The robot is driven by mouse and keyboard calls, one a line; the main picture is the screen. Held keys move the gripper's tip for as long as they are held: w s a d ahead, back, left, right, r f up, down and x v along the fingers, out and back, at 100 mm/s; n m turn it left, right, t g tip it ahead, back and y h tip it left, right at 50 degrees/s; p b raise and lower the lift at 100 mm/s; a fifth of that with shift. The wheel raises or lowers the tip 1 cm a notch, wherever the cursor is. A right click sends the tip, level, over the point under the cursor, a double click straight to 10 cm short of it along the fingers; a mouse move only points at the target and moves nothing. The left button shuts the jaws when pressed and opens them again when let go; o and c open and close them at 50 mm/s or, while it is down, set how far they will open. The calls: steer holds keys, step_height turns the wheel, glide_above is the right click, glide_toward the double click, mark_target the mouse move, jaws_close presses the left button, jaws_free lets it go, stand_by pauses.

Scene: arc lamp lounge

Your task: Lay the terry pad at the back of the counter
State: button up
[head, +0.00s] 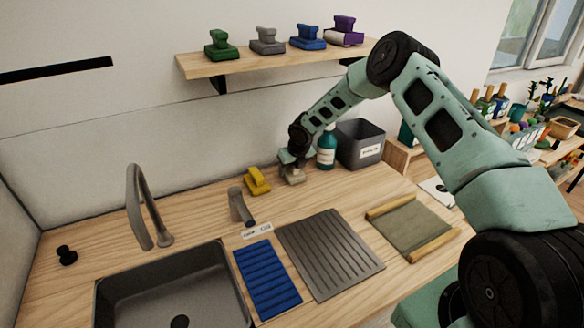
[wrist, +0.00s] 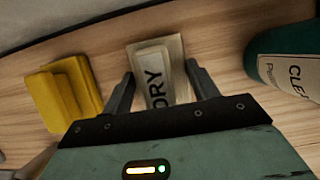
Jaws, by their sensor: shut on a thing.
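The terry pad appears to be the beige block marked "DRY" (wrist: 158,50) in the wrist view. It also shows as a small pale block (head: 293,175) at the back of the counter (head: 205,217) in the head view. My gripper (wrist: 160,75) is shut on it, with one finger at each side. In the head view my gripper (head: 292,162) is low at the counter's back, partly hiding the pad. I cannot tell whether the pad touches the wood.
A yellow block (head: 256,181) sits just left of the pad. A teal bottle (head: 326,150) and a grey bin (head: 360,143) stand to its right. A tap, sink, blue mat (head: 267,279) and ridged board (head: 330,254) lie nearer. A shelf (head: 270,63) hangs above.

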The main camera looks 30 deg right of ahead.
steer(key=o, duration=1.1)
steer(key=shift+f, duration=0.15)
steer(key=b+v, duration=0.2)
steer(key=v, duration=0.9)
steer(key=s+a+r+m+g, duration=0.1)
steer(key=s+a+r+m, duration=0.4)
steer(key=s+a, duration=0.45)
steer(key=s+a+r+m+g, duration=0.1)
steer(key=s+a+r+m, duration=0.4)
steer(key=s+a, duration=0.4)
steer(key=s+a+m, duration=0.2)
steer(key=s+m, duration=0.4)
steer(key=s, duration=0.3)
steer(key=s+a+r+m+g, duration=0.1)
steer(key=s+a+m, duration=0.1)
steer(key=s+m, duration=0.4)
steer(key=s+a+r+m+g, duration=0.1)
steer(key=s+m, duration=0.5)
steer(key=s, duration=0.6)
steer(key=shift+s+a+r+y, duration=0.2)
steer(key=shift+s+a+y, duration=0.15)
steer(key=shift+a, duration=0.1)
